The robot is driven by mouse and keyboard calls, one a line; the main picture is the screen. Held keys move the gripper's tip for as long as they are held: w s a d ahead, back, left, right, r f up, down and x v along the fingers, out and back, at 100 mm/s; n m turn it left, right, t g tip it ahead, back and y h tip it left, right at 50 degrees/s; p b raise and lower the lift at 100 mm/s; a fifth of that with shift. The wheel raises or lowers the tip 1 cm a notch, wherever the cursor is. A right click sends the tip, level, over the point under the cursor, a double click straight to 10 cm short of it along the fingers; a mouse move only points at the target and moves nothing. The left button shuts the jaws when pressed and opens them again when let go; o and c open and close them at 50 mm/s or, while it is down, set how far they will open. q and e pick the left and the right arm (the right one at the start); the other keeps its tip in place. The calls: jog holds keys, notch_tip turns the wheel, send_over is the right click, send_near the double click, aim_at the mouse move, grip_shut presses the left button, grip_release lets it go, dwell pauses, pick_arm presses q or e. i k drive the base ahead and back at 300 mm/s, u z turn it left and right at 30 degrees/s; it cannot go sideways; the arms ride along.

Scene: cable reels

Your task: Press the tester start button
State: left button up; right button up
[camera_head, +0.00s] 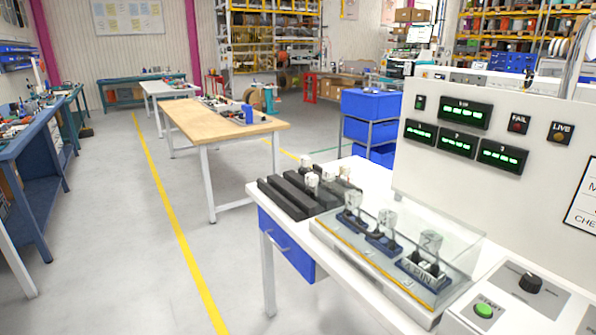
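The tester (545,165) is a white panel at the right of the head view. It has several green-lit displays and small lamps labelled FAIL (518,124) and LIVE (561,132). The green start button (484,310), marked START, sits on the low sloped console at the bottom right. A black rotary knob (530,283) is up and to its right. Neither of my grippers is in view, and nothing covers the button.
A clear-covered fixture (330,233) with several numbered plugs stands left of the button on the white bench. A black rack (285,197) is behind it. Blue bins (371,104) stand beyond. A wooden table (225,120) is further back. The floor at left is open.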

aim_at(483, 310)
jog(key=z, duration=1.8)
